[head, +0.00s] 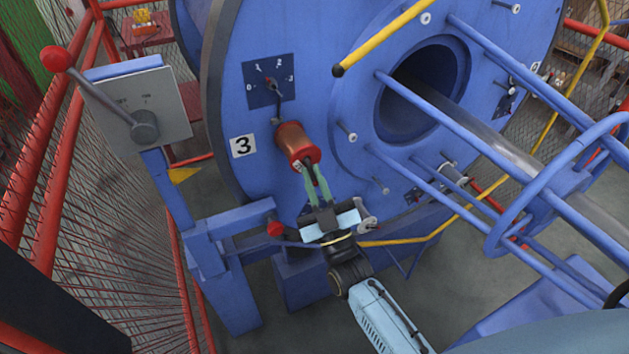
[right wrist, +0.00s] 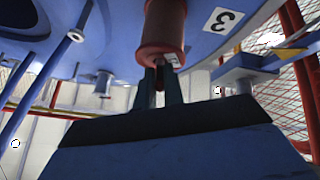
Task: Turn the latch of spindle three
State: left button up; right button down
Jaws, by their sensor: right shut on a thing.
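The spindle marked with a white "3" plate (head: 243,146) carries a copper-red bobbin (head: 293,138) on the face of the big blue disc. The bobbin also shows at the top of the right wrist view (right wrist: 164,25), near the "3" plate (right wrist: 223,19). My right gripper (head: 310,171) reaches up from below, its green fingers at the bobbin's near end. It is shut on the small latch there, which is mostly hidden between the fingertips (right wrist: 160,68). The latch's exact angle cannot be told. My left gripper is not in view.
A dial plate (head: 269,81) numbered 0 to 3 sits above the bobbin. A control box with a red-knobbed lever (head: 145,128) stands left. Blue rods (head: 455,120) and a yellow bar (head: 385,37) stick out at right. Red-framed mesh fencing (head: 70,170) lines the left.

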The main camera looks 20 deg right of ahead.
jog(key=c, duration=1.6)
grip_release()
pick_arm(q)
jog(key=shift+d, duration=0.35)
pick_arm(e)
jog(key=shift+o, duration=0.5)
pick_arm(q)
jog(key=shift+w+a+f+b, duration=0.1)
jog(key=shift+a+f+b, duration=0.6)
pick_arm(e)
jog(key=v, duration=1.3)
jog(key=shift+s, duration=0.2)
